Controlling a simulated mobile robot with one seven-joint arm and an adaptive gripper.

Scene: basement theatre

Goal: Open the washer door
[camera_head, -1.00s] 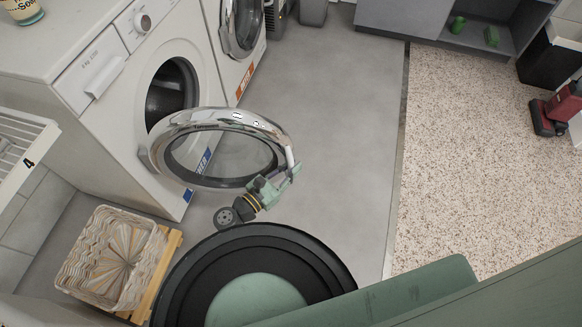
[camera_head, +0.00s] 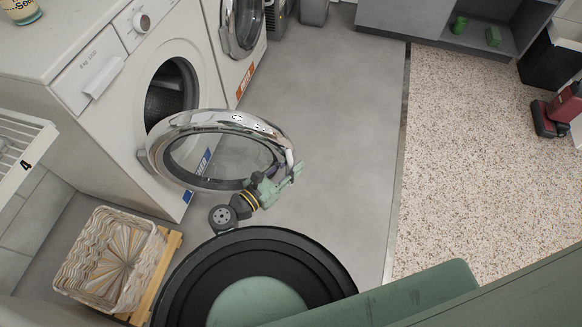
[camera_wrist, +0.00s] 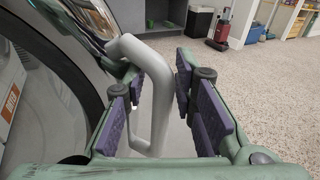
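The front-loading washer (camera_head: 115,100) stands at the left with its round chrome-rimmed door (camera_head: 235,120) swung wide open. The drum opening (camera_head: 170,90) is exposed. My gripper (camera_head: 285,178) is at the door's outer edge, on the side away from the hinge. In the wrist view, the pale door handle (camera_wrist: 158,95) stands between the finger pads of my gripper (camera_wrist: 165,105). The fingers are apart, with a visible gap between the handle and the right pads. The handle is close to the left pads; I cannot tell whether they touch.
A second machine (camera_head: 238,40) stands beyond the washer. A wicker basket (camera_head: 110,262) on a wooden stand is at the lower left, beside my base. A white rack (camera_head: 22,150) juts in at the left edge. Grey floor (camera_head: 345,130) is clear to the right of the door.

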